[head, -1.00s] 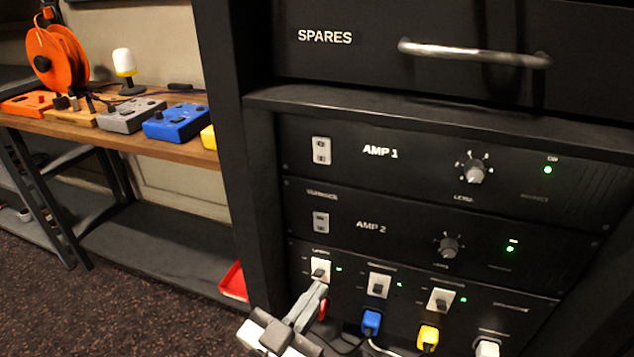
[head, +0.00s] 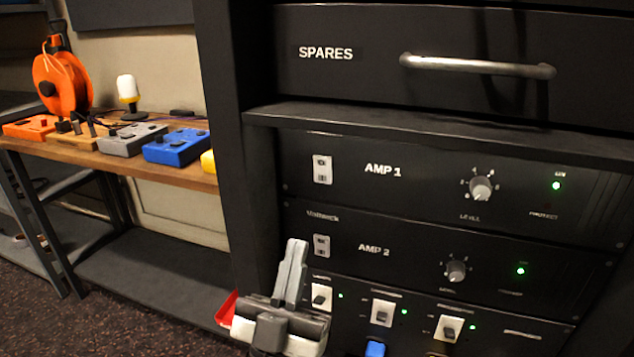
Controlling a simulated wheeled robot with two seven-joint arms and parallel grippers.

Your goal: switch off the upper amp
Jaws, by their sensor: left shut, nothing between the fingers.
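The upper amp, labelled AMP 1 (head: 420,180), is a black rack unit in the head view. Its white rocker switch (head: 322,170) is at its left end, and its green light (head: 556,185) is lit. The knob (head: 481,188) sits between them. My left gripper (head: 296,250) is shut and empty, pointing up in front of the rack's left side. It is below the AMP 1 switch and just left of the AMP 2 switch (head: 321,245), apart from the upper switch. My right gripper is not in view.
AMP 2 (head: 400,250) is directly below, its green light lit. Under it a strip has white switches (head: 382,312) and coloured plugs (head: 375,349). The SPARES drawer handle (head: 478,65) juts out above. A wooden bench (head: 130,160) with coloured boxes stands left.

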